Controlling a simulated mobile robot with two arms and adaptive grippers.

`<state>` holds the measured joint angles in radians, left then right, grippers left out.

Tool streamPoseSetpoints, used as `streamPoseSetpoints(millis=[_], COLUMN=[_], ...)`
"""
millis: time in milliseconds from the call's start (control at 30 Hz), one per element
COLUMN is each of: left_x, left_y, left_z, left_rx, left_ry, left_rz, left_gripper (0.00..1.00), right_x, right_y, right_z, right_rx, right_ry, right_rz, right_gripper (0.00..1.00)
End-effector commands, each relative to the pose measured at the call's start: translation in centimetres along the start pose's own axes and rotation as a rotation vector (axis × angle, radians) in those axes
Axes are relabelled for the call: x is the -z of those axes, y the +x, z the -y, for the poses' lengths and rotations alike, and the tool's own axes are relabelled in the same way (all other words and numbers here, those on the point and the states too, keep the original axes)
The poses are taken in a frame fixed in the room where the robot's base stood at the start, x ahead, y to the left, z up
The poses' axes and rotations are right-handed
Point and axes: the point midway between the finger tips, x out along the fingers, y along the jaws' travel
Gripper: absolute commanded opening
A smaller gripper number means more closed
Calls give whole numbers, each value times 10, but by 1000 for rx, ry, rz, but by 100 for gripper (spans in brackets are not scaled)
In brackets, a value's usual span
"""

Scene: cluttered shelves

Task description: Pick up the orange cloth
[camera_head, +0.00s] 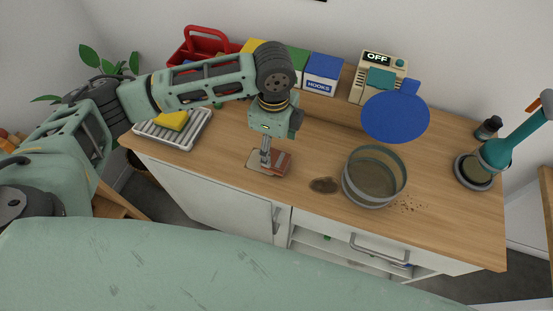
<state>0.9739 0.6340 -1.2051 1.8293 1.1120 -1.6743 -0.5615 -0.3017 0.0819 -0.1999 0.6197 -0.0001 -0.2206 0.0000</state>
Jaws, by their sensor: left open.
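The orange cloth (283,163) appears as a small folded, reddish-orange piece lying flat near the front edge of the wooden counter (225,152). My left gripper (266,160) points straight down over its left part, with the fingertips at or just above it. The gripper is open; whether the fingers touch the cloth cannot be told. The fingers hide part of the cloth. My right gripper is not in view.
A round grey container (346,188) stands to the right, beside a brown stain (324,185) and scattered crumbs. A ribbed tray (190,139) holds a yellow piece at left. Boxes (323,75), a red caddy (205,43) and a blue disc (395,117) are behind.

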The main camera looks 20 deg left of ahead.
Motion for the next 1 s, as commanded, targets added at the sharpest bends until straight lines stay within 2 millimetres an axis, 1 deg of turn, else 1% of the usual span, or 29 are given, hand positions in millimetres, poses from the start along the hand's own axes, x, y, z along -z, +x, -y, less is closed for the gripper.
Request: streamPoseSetpoints(millis=[33,167,300,400,533,733,1000], left_x=[0,5,12,12,12,12,12], left_y=[6,19,39,54,62,62,62], left_z=[-1,-2,-3,-2,-2,-2,-2], left_rx=[-3,-2,-2,0,2,3,3], left_ry=[1,2,2,1,1,2,1], left_rz=[1,0,0,0,0,-1,-1], left_gripper=[69,69,69,69,69,69,45], right_x=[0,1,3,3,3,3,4], right_y=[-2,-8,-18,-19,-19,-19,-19], right_z=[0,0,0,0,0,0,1], right_rx=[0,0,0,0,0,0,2], right_ry=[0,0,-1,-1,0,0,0], right_rz=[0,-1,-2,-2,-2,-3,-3], right_gripper=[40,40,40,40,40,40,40])
